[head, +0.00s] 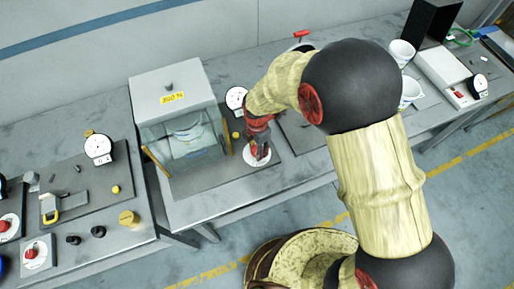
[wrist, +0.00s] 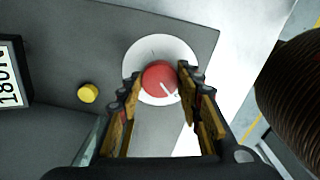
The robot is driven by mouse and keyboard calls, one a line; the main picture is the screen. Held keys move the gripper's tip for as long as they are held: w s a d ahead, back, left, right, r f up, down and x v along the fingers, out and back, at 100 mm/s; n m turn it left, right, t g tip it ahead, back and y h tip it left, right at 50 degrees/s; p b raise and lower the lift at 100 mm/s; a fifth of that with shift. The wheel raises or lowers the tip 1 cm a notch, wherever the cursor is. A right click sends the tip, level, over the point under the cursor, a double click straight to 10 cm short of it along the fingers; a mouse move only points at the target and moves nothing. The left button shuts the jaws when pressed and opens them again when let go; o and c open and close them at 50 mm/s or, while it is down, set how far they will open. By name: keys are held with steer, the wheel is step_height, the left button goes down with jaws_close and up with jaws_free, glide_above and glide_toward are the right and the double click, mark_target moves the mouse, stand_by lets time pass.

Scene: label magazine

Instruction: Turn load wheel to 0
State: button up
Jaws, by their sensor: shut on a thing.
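The load wheel is a red knob (wrist: 160,80) on a round white dial (wrist: 150,53), on a grey plate in the wrist view. A white line on the knob points to the lower right, and a thin dark mark shows at the dial's top. My gripper (wrist: 156,86) is shut on the red knob, with one finger on each side of it. In the head view my gripper (head: 258,143) comes down over the white dial (head: 249,159), right of the glass-fronted balance case (head: 178,80), and hides most of the knob.
A yellow button (wrist: 88,93) sits left of the dial. A round gauge (head: 236,97) stands behind my gripper. The left bench holds another gauge (head: 98,148) and a brass weight (head: 128,217). White cups (head: 402,52) stand on the right bench.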

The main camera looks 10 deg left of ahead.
stand_by(0.3)
steer(key=o, duration=1.1)
steer(key=shift+c, duration=0.2)
steer(key=shift+o, duration=0.5)
step_height(320, 180, up, 12)
